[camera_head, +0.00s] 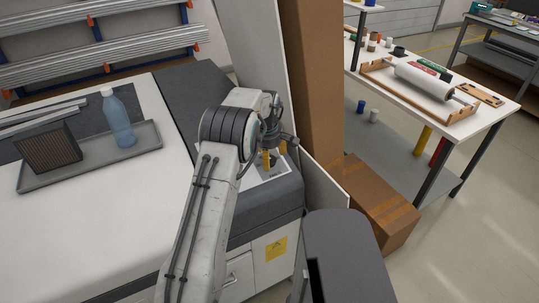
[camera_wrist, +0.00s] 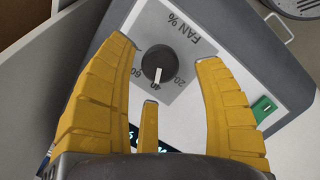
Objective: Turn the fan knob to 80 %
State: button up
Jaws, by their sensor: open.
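The fan knob (camera_wrist: 159,63) is a round black dial with a white pointer line, on a grey square marked "FAN %". The markings appear upside down in the wrist view. The pointer is at about the 40 mark, with 20 and 60 on either side. My gripper (camera_wrist: 164,66) is open, its yellow fingers spread around the knob in the picture, with no visible contact. In the head view my gripper (camera_head: 271,158) is over the control panel (camera_head: 262,192), and my arm hides the knob there.
A green switch (camera_wrist: 263,107) is right of the knob. A lit display (camera_wrist: 150,146) is partly hidden by my fingers. A tray (camera_head: 60,182) with a blue bottle (camera_head: 117,122) and a dark ribbed block (camera_head: 49,149) lies left. A tall cardboard box (camera_head: 312,85) stands close right.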

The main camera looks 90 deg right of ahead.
jog(key=shift+p+x, duration=0.55)
jog(key=shift+x, duration=1.1)
jog(key=c, duration=1.2)
jog(key=b, duration=0.2)
jog(key=shift+f+m+b, duration=0.3)
jog(key=shift+m, duration=0.1)
jog(key=shift+r+m+b, duration=0.1)
jog(key=shift+m+b, duration=0.5)
jog(key=shift+b, duration=0.15)
jog(key=shift+r+m, duration=0.2)
jog(key=shift+m, duration=0.4)
